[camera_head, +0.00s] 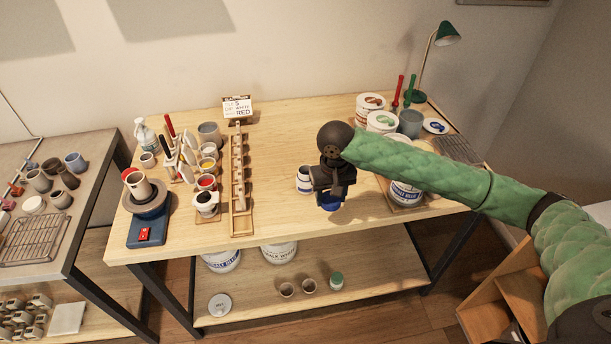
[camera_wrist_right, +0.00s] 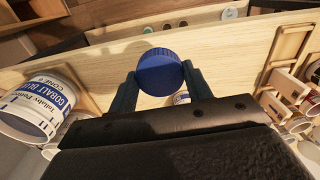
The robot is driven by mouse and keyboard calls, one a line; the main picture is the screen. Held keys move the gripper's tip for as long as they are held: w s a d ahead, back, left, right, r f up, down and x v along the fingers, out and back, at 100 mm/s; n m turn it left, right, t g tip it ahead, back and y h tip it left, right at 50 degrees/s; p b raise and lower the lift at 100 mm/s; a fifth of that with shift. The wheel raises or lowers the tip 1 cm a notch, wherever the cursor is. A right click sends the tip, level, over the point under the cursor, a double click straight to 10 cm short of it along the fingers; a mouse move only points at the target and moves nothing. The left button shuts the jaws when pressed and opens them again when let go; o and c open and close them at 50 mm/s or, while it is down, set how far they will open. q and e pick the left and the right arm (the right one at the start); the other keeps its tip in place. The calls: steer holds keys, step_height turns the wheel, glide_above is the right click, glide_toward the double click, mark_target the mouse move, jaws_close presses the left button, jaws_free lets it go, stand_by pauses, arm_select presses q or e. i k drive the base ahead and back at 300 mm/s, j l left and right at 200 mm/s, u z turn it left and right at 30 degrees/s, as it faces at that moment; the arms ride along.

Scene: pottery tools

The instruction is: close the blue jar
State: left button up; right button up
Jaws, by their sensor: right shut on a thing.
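My right gripper (camera_head: 331,196) is shut on a blue round lid (camera_head: 330,207) and holds it above the front middle of the table. In the right wrist view the ribbed blue lid (camera_wrist_right: 159,70) sits between the two fingertips. A small white jar with a blue label (camera_head: 304,181) stands on the table just left of the gripper, partly hidden by it. In the right wrist view a bit of a white, blue-marked thing (camera_wrist_right: 182,98) shows below the lid, mostly hidden by the gripper. My left gripper is not in view.
A large cobalt blue bucket (camera_head: 405,193) stands to the right, under my right forearm. A slotted wooden rack (camera_head: 240,205) and several glaze cups stand to the left. The table (camera_head: 275,150) is clear between the rack and the small jar.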

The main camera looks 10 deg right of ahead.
mark_target(304, 186)
steer(key=l+u, duration=0.2)
steer(key=l, duration=0.3)
steer(key=l+u, duration=0.25)
steer(key=l, duration=0.3)
steer(key=l+u, duration=0.2)
steer(key=l, duration=0.3)
steer(key=k+l+u, duration=0.1)
steer(key=l+u, duration=0.15)
steer(key=l, duration=0.25)
steer(key=k+l+u, duration=0.2)
steer(key=l, duration=0.3)
steer(key=i, duration=0.1)
